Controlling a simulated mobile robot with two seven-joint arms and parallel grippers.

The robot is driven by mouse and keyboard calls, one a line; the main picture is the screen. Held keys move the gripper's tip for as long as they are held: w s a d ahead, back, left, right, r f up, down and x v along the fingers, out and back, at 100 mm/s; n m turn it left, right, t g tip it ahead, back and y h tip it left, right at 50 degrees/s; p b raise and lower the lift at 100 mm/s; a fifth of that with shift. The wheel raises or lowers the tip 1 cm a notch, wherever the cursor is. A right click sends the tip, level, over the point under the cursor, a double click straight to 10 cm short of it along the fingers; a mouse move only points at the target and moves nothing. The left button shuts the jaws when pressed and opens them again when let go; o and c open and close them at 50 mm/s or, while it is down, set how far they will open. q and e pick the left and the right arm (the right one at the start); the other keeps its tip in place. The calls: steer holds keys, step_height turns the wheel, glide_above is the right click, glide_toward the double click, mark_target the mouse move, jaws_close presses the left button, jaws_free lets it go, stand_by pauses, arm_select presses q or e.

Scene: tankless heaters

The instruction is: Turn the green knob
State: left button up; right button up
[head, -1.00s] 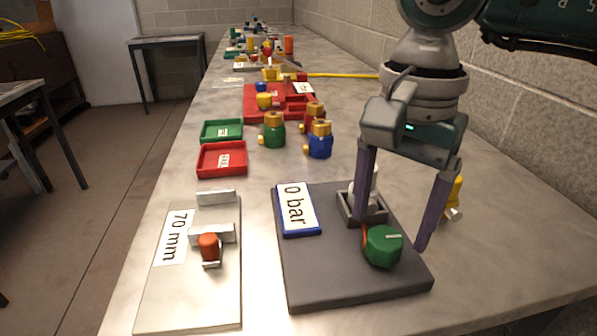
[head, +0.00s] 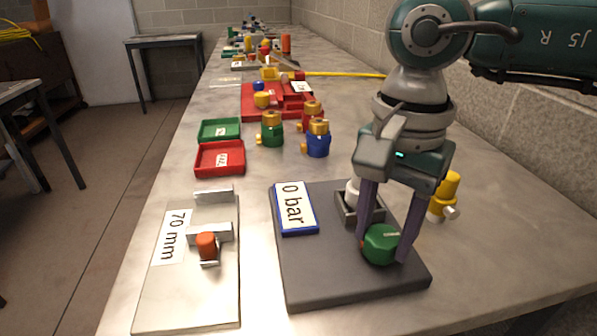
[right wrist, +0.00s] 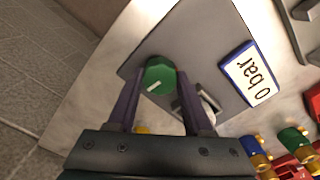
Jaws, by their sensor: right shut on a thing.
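The green knob (head: 381,245) stands on a dark grey base plate (head: 335,285) at the front of the bench. A white line marks its top. My right gripper (head: 382,250) reaches down from above with its purple fingers on both sides of the knob, shut on it. The right wrist view shows the knob (right wrist: 159,77) between the fingers, its white mark showing. A sign (head: 296,208) reading "0 bar" lies on the same plate. My left gripper is not in view.
A plate with a "70 mm" sign (head: 172,237) and an orange-red knob (head: 206,245) lies to the left. A yellow fitting (head: 446,192) stands behind my right gripper. Green (head: 271,130) and blue (head: 317,139) fittings and red and green trays are farther back. The wall bounds the right side.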

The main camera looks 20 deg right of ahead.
jaws_close()
steer(key=shift+m, duration=0.4)
steer(key=shift+m+b, duration=0.4)
steer(key=shift+m, duration=0.6)
steer(key=m, duration=0.3)
steer(key=shift+m+b, duration=0.3)
steer(key=shift+b, duration=0.05)
steer(key=m, duration=0.4)
steer(key=shift+m, duration=0.8)
steer(key=shift+r, duration=0.1)
steer(key=o, duration=0.9)
jaws_free()
